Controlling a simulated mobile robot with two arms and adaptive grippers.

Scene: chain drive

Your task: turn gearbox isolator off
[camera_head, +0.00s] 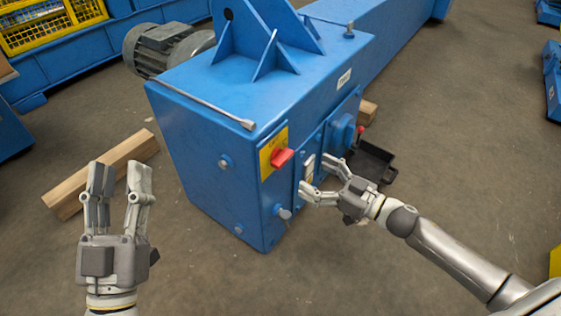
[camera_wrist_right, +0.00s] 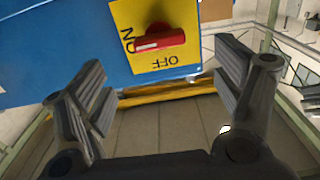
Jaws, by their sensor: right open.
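The gearbox isolator is a red handle (camera_head: 282,157) on a yellow plate (camera_head: 266,151), on the front face of the blue gearbox (camera_head: 210,135). In the right wrist view the red handle (camera_wrist_right: 160,42) lies nearly level, its left end by the letters ON. OFF is printed upside down below it on the plate (camera_wrist_right: 165,66). My right gripper (camera_head: 314,175) is open and empty, apart from the handle and to its right in the head view. In the right wrist view the handle sits above the gap between its fingers. My left gripper (camera_head: 120,170) is open and empty, left of the gearbox.
A thin metal rod (camera_head: 205,105) lies along the gearbox top. A bolt-like knob (camera_head: 284,213) sticks out below the isolator. A dark tray (camera_head: 374,160) is on the floor behind my right gripper. A wooden beam (camera_head: 105,172) lies behind my left gripper. The floor in front is clear.

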